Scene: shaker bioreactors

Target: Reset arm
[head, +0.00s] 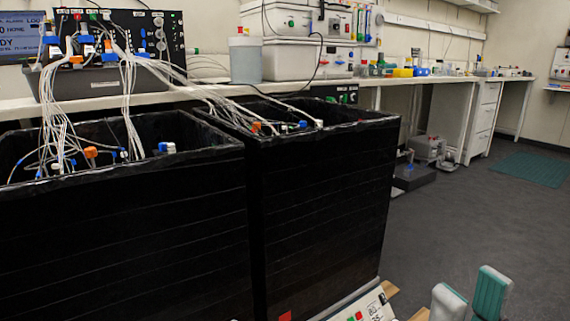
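My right gripper (469,292) shows at the bottom right corner of the head view. Its two fingers, white and green, point up and stand apart with a clear gap, and nothing shows between them. The rest of that arm is cut off by the picture's lower edge. The gripper shows to the right of the black shaker bioreactor boxes, in front of grey floor. My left gripper and arm are not in the head view. Two black open-topped boxes, the left one (120,240) and the right one (325,200), stand side by side with cables running into them.
A white bench (440,80) runs along the back wall with small colored containers on it. A black control unit (125,45) sends many white cables into the boxes. A control panel (362,306) sits low by the right box. Grey floor (470,220) at right is open, with a green mat (528,169).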

